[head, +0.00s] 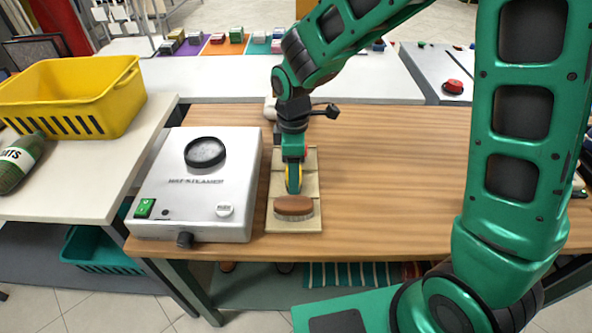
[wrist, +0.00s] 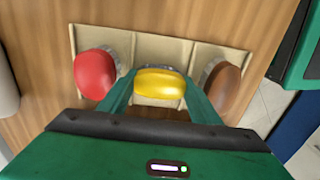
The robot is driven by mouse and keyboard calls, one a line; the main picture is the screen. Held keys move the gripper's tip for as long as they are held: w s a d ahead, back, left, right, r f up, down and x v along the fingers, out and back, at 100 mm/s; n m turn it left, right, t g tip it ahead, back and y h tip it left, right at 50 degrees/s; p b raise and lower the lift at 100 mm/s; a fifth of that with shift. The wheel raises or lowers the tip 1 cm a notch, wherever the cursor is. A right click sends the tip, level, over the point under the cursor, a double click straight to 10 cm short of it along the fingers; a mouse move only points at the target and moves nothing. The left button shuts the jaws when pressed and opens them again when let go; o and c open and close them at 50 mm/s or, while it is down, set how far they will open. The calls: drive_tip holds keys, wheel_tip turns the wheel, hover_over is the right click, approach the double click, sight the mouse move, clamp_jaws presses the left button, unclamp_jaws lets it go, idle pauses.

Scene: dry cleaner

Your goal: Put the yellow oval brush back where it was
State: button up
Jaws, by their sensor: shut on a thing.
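My gripper (head: 293,186) points down over the middle of a beige tray (head: 313,224) with three sections. In the wrist view, the gripper (wrist: 159,92) is shut on the yellow oval brush (wrist: 160,83), one finger at each end. The yellow brush is over the middle section, between a red brush (wrist: 95,74) and a brown brush (wrist: 222,86), each in an end section. The brown brush (head: 294,206) is nearest in the head view, bristles down. I cannot tell whether the yellow brush touches the tray floor. The red brush is hidden behind my arm in the head view.
A white steamer box (head: 200,180) stands close to the left of the tray on the wooden table. The table (head: 400,170) is bare to the right. A yellow basket (head: 70,95) sits on the left counter. A red brush-like item (head: 453,87) lies on the back-right counter.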

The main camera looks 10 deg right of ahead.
drive_tip(key=o, duration=1.1)
wheel_tip(320, 180, up, 12)
drive_tip(key=s+d+r+m, duration=0.1)
drive_tip(key=s+d+m, duration=0.3)
drive_tip(key=d, duration=0.5)
drive_tip(key=s+d+r+m, duration=0.1)
drive_tip(key=s+d+m, duration=0.1)
drive_tip(key=d+m, duration=0.5)
drive_tip(key=s+d+f+m, duration=0.1)
drive_tip(key=s+d+m, duration=1)
drive_tip(key=s+d, duration=0.4)
drive_tip(key=shift+s+f, duration=0.35)
drive_tip(key=shift+s, duration=0.7)
